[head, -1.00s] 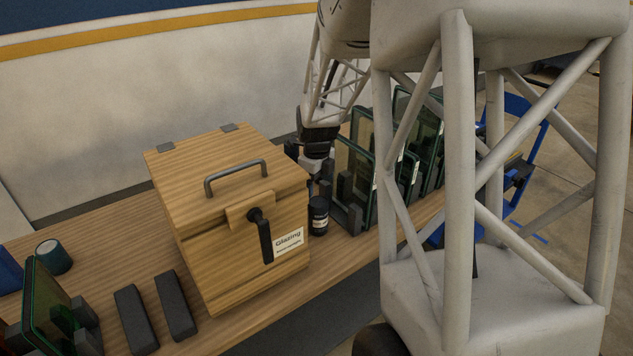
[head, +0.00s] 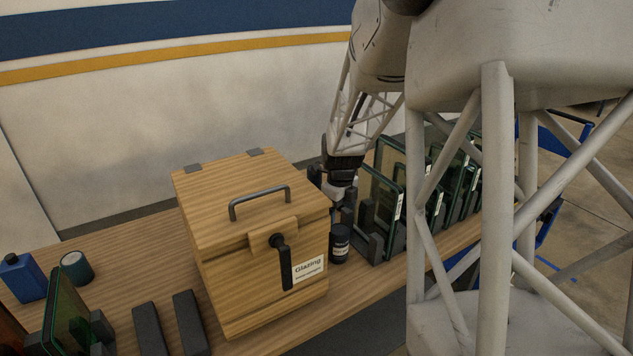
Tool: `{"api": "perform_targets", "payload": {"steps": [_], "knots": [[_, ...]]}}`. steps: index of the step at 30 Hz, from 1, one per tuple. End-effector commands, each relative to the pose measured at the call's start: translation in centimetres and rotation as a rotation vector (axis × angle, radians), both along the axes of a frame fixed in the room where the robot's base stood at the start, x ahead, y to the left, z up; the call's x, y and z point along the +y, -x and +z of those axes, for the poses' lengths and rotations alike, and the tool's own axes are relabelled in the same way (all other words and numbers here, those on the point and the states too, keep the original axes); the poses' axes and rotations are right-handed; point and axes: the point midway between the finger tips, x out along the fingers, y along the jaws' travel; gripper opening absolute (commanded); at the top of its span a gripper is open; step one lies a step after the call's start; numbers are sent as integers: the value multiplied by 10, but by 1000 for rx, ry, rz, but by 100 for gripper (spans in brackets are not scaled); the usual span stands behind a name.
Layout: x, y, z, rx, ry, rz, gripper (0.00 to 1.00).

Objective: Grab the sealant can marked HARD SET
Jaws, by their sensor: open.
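A small dark can (head: 339,243) with a pale label stands upright on the wooden bench, just right of the wooden box. Its label is too small to read, so I cannot tell whether it says HARD SET. My gripper (head: 345,200) is pointing down behind the can, close to the box's right side. It is open, but its fingers are small and partly hidden by dark items there. I cannot tell whether anything stands between the fingers.
The wooden box (head: 245,225) has a closed lid, a handle, a dark latch and a "Glazing" label. Green-edged glass panes (head: 381,200) stand in racks to the right.

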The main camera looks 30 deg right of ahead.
Motion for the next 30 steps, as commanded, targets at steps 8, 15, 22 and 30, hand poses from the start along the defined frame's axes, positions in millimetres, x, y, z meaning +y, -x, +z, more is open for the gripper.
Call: {"api": "perform_targets", "payload": {"steps": [8, 15, 22, 30], "knots": [[0, 0, 0, 0, 0, 0, 88], [0, 0, 0, 0, 0, 0, 93], [-1, -3, 0, 0, 0, 12, 93], [-15, -36, 2, 0, 0, 154, 93]]}}
